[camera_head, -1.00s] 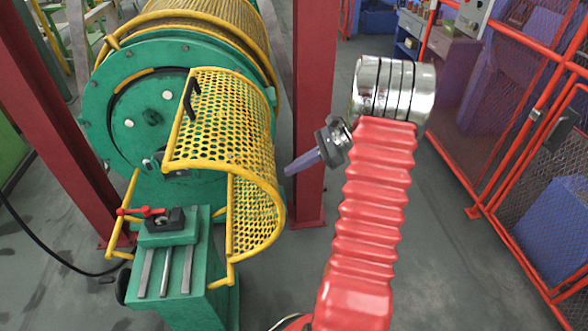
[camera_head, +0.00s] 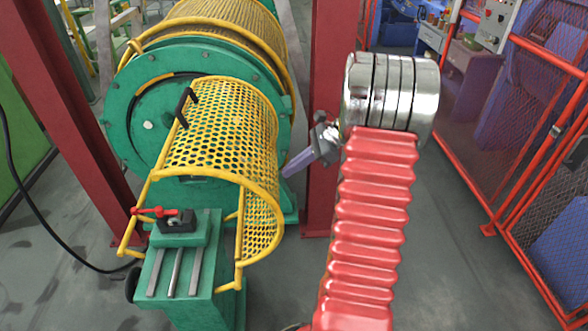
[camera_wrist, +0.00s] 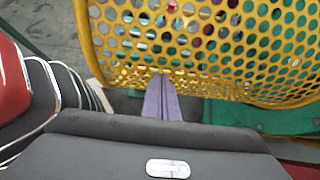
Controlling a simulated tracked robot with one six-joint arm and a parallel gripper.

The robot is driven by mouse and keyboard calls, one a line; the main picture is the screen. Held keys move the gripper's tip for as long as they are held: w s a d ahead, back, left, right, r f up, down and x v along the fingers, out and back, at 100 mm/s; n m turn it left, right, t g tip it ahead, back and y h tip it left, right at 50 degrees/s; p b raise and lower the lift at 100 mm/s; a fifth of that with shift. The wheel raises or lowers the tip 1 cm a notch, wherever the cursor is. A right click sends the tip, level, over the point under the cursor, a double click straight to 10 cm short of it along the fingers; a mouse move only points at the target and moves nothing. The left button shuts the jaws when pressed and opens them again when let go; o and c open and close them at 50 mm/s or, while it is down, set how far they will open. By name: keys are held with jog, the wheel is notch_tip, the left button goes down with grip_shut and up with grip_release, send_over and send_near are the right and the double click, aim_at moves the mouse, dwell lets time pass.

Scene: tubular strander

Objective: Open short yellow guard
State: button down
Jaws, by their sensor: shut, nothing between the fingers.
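The short yellow guard (camera_head: 222,125) is a curved perforated cover with a black handle (camera_head: 185,107) on its upper left edge. It arches in front of the green round housing (camera_head: 140,125), its left edge close to the yellow frame post (camera_head: 137,210). My gripper (camera_head: 287,172) is shut and empty, its pale purple fingers pointing left at the guard's right side. In the wrist view my fingertips (camera_wrist: 162,82) are at the lower rim of the perforated guard (camera_wrist: 215,45). I cannot tell whether they touch it.
A green stand (camera_head: 185,255) with a red-handled clamp (camera_head: 160,212) is in front of the guard. A red column (camera_head: 325,100) rises behind my gripper. Red mesh fencing (camera_head: 520,130) lines the right. Grey floor is free between the column and fence.

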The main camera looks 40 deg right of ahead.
jog(key=shift+s+a+f, duration=0.15)
jog(key=shift+f, duration=0.15)
jog(key=d+f+v, duration=0.1)
jog(key=f+v, duration=0.1)
jog(key=v, duration=1.1)
jog(key=shift+s+d, duration=0.4)
jog(key=shift+s, duration=0.05)
